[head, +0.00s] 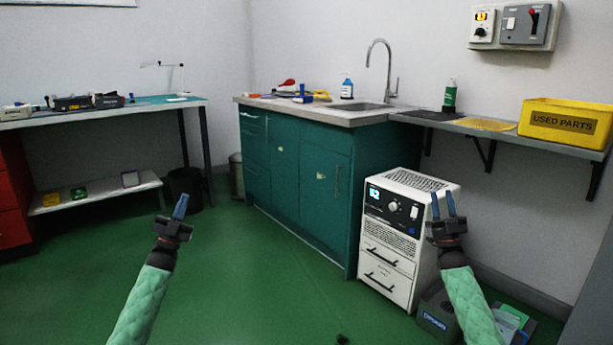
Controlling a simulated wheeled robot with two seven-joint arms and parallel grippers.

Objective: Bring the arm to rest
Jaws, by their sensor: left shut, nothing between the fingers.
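My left gripper (180,208) is at the end of the green-sleeved arm from the lower left. Its blue fingers are together with nothing between them, raised over the open green floor. My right gripper (443,205) is at the end of the other green-sleeved arm at the lower right. Its two blue fingers point up and stand apart, with nothing seen between them. In the picture it overlaps the right edge of the white machine (390,240); I cannot tell the distance between them.
A teal sink cabinet (300,185) stands in the middle. A workbench (150,106) is at the left, with a dark bin (186,188) beside it. A wall shelf (470,131) at right carries a yellow used-parts box (565,122). A grey box (437,315) is low at right. The centre floor is clear.

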